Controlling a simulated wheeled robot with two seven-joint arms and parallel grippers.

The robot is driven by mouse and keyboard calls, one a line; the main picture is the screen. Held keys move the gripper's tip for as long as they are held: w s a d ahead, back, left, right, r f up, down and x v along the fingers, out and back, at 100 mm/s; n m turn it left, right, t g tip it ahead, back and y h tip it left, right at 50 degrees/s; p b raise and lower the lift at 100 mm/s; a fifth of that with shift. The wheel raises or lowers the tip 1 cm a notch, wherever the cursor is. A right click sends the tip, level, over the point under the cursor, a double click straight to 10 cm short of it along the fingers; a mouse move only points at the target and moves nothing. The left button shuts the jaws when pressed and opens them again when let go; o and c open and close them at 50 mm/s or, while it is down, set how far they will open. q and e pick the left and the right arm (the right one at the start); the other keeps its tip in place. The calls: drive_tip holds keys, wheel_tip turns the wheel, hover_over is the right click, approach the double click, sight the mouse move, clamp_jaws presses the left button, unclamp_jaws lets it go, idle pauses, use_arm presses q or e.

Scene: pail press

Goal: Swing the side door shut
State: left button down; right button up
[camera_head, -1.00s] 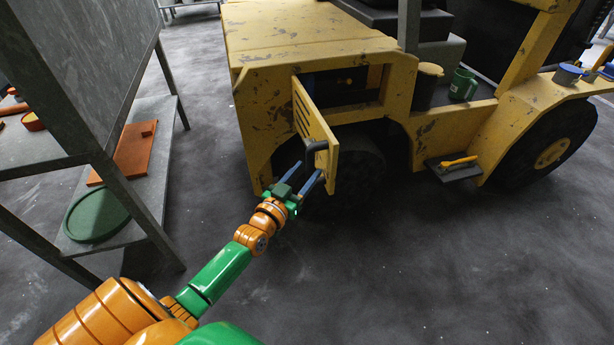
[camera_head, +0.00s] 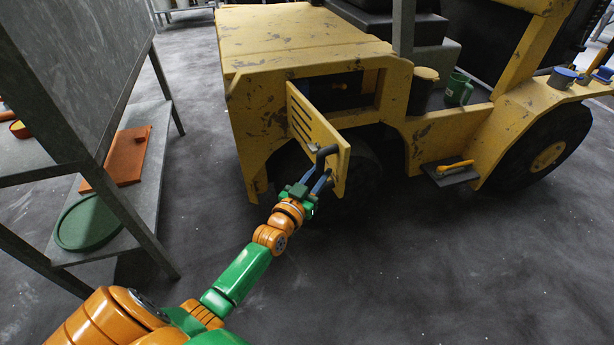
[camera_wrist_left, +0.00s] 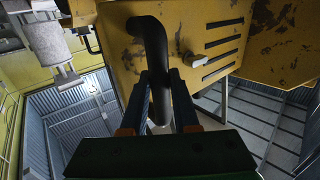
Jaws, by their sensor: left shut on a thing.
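The side door (camera_head: 313,128) is a yellow slotted panel on the yellow vehicle. It stands open, swung out from a dark opening (camera_head: 342,92) in the vehicle's side. A dark bent handle (camera_head: 322,159) is on its outer face. My left gripper (camera_head: 317,181) is shut on this handle. In the left wrist view the handle (camera_wrist_left: 154,50) runs down between the two fingers, and the door (camera_wrist_left: 205,50) fills the space behind it. My right gripper is not in view.
A grey shelf rack stands at the left, with an orange board (camera_head: 121,156) and a green round lid (camera_head: 90,223) on its lower shelf (camera_head: 150,190). A yellow-handled tool (camera_head: 455,165) lies on the vehicle's step. A green mug (camera_head: 459,90) stands above. The floor in front is clear.

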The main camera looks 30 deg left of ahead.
sight(335, 169)
use_arm(q)
drive_tip(key=shift+w+d+b, duration=0.3)
drive_tip(key=shift+w+d, duration=1)
drive_tip(key=shift+w, duration=0.15)
drive_tip(key=w+d+b, duration=0.4)
drive_tip(key=w+b, duration=0.1)
drive_tip(key=w, duration=0.2)
drive_tip(key=shift+r, duration=0.15)
drive_tip(key=shift+w, duration=0.15)
